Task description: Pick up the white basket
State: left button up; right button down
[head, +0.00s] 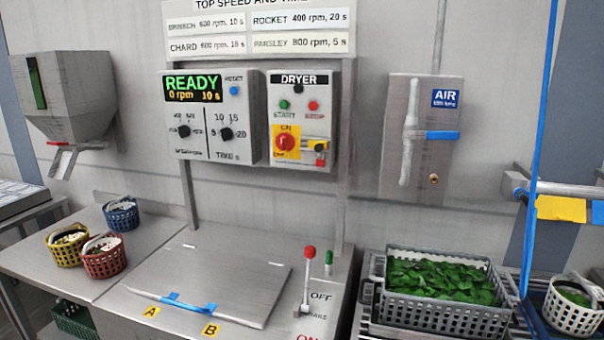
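The white basket (571,315) is at the lower right of the head view, and its right side is partly cut off by the picture's edge. It is a round basket with slotted walls, and some green leaves show inside its top. A blue vertical strip stands just left of it. Neither of my grippers shows in the head view.
A grey crate of green leaves (392,303) stands left of the white basket. Blue (122,219), yellow (66,254) and red (105,264) baskets sit on the left bench. A red-knobbed lever (309,254) rises beside the steel lid (215,272).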

aim_at(572, 315)
jog(key=z, duration=0.4)
jog(key=i+l+z, duration=0.1)
jog(key=z, duration=1.05)
jog(key=i, duration=0.05)
